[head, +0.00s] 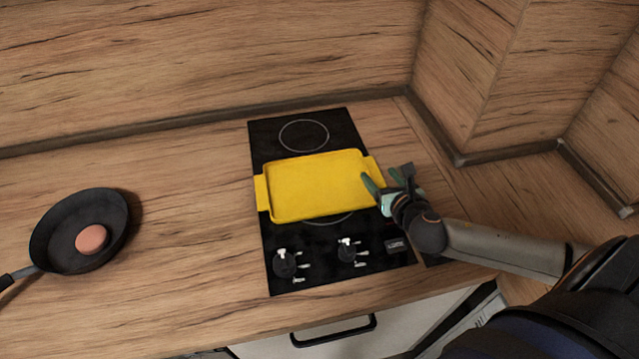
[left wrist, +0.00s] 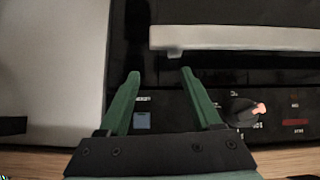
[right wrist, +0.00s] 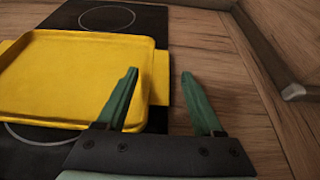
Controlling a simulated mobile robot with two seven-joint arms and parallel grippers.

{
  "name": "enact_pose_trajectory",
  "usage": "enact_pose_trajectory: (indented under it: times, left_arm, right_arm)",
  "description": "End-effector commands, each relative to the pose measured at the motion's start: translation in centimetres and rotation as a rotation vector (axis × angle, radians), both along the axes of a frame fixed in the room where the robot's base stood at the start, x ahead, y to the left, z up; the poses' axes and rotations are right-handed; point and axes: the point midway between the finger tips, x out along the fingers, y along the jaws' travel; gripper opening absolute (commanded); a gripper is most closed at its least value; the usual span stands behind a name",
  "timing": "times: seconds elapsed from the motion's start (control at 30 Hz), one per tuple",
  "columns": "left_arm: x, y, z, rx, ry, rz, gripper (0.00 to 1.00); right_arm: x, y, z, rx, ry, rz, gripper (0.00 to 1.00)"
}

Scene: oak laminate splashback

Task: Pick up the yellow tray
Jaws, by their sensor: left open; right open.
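The yellow tray (head: 315,187) lies flat across the black hob (head: 285,248), with a handle tab at its left and right ends. My right gripper (head: 380,177) is at the tray's right end, open and empty. In the right wrist view the tray (right wrist: 75,75) is at the left, and my right gripper (right wrist: 160,75) has its fingers apart, with the right handle tab showing between them. My left gripper (left wrist: 159,73) is open and empty in the left wrist view, in front of a dark panel with a knob (left wrist: 243,111); the tray is not seen there.
A black frying pan (head: 77,252) holding a round pinkish-brown item (head: 92,239) stands at the left of the wooden counter (head: 190,200). Hob knobs (head: 285,263) sit along the front. Wooden walls rise behind and to the right. Counter between pan and hob is clear.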

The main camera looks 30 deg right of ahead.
Motion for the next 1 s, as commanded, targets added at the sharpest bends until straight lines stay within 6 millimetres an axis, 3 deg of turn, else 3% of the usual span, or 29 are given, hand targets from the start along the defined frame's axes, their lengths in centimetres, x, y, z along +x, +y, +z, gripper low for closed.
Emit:
enact_pose_trajectory:
  times: [0.23, 0.57, 1.0]
  left_arm:
    - [0.0, 0.0, 0.3, 0.0, -0.001, 0.0, 0.66]
    - [0.0, 0.0, 0.3, 0.0, 0.0, 0.0, 0.66]
    - [0.0, 0.0, 0.3, 0.0, 0.0, 0.0, 0.66]
  right_arm:
    - [2.9, -0.8, -1.0, 0.001, -0.001, -0.003, 0.69]
    - [3.3, -0.8, -1.3, 0.0, 0.0, 0.0, 0.68]
    - [3.3, -0.8, -1.3, 0.0, 0.0, 0.0, 0.18]
